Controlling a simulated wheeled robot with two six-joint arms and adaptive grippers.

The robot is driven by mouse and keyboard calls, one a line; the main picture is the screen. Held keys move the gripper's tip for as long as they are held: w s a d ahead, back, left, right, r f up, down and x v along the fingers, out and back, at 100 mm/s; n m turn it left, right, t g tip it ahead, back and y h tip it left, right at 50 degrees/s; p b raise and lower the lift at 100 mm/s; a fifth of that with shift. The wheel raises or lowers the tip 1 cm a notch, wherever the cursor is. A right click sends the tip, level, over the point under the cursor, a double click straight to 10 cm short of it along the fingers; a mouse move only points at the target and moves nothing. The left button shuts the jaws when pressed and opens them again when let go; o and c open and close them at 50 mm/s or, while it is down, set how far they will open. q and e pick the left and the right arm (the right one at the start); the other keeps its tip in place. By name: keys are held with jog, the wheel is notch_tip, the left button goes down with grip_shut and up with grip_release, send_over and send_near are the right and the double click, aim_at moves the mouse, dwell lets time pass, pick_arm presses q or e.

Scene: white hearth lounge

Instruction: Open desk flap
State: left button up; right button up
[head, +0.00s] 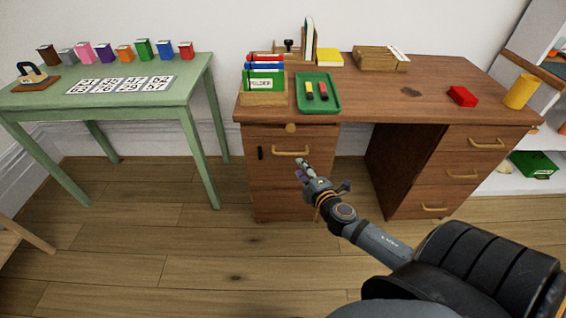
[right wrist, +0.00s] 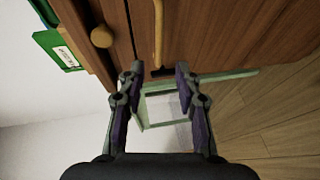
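The brown wooden desk (head: 385,97) has a left pedestal whose upper front panel (head: 310,165) is flush with the cabinet, closed. A brass bar handle (head: 290,152) is on that panel, and a round brass knob (head: 291,128) sits above it. My right gripper (head: 301,166) is just below and in front of the handle. In the right wrist view the gripper (right wrist: 158,76) is open with nothing between its fingertips. The handle (right wrist: 158,30) and the knob (right wrist: 102,37) lie beyond the fingertips there. My left gripper is out of view.
A small black fitting (head: 261,153) is left of the handle. A wooden file box (head: 263,98) and a green tray (head: 318,106) stand on the desk above. Right drawers (head: 462,175) are shut. A green table (head: 100,95) is at left. Floor (head: 190,240) in front is clear.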

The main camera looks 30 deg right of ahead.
aim_at(290, 154)
jog(key=p+x, duration=0.1)
jog(key=x, duration=0.8)
jog(key=shift+d+r, duration=0.1)
jog(key=shift+w+d+f, duration=0.1)
jog(key=shift+w+f, duration=0.1)
jog(key=shift+w, duration=0.5)
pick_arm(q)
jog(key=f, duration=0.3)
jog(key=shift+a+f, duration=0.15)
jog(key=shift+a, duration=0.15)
pick_arm(e)
grip_shut()
